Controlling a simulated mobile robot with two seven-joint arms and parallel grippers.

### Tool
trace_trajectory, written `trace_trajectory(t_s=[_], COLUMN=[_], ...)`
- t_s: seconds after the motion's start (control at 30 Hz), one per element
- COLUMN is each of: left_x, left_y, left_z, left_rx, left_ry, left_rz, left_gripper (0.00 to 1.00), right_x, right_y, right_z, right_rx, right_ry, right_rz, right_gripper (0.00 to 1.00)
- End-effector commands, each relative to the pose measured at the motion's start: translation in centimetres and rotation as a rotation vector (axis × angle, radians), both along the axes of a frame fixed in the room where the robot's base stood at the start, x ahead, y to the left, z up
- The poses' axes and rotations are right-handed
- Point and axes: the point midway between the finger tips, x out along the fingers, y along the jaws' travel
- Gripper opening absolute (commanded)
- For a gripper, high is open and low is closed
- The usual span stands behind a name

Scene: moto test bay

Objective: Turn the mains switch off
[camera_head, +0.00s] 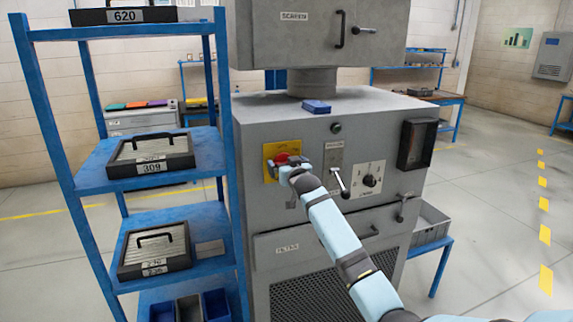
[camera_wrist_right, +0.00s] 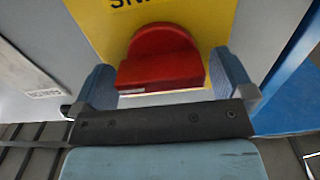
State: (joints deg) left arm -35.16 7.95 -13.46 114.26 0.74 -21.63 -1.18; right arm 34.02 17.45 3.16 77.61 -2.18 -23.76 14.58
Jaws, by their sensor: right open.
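The mains switch is a red rotary knob (camera_head: 282,157) on a yellow plate (camera_head: 268,151) on the front of the grey machine. In the right wrist view the red knob (camera_wrist_right: 160,58) stands out from the yellow plate (camera_wrist_right: 105,18), which carries partly cut-off dark lettering. My right gripper (camera_head: 287,166) is at the switch and hides part of it. In the right wrist view my right gripper (camera_wrist_right: 167,82) is open, with one blue finger on each side of the knob. Gaps show beside the knob. My left gripper is not in view.
Right of the switch are a lever (camera_head: 340,183), a dial (camera_head: 370,181) and a dark gauge window (camera_head: 416,144). A blue shelf (camera_head: 205,172) with dark trays stands close on the left. A blue box (camera_head: 316,106) lies on the machine top. The floor at right is clear.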

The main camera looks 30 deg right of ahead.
Motion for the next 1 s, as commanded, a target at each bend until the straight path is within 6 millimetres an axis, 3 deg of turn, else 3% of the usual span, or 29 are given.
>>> trace_trajectory(t_s=[0.27,0.47,0.5,1.0], left_x=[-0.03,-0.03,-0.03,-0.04], left_y=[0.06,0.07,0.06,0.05], left_z=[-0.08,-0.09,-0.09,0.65], left_rx=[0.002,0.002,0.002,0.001], left_ry=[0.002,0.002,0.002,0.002], left_rz=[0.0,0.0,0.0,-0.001], left_gripper=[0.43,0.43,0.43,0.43], right_x=[0.16,0.15,0.15,0.14], right_y=[-0.03,-0.03,-0.03,0.02], right_z=[0.03,0.02,0.02,0.16], right_rx=[0.0,-0.001,0.0,-0.131], right_ry=[-0.001,-0.001,-0.001,0.03], right_rz=[0.0,0.0,0.0,0.0], right_gripper=[1.0,0.59,0.56,0.56])
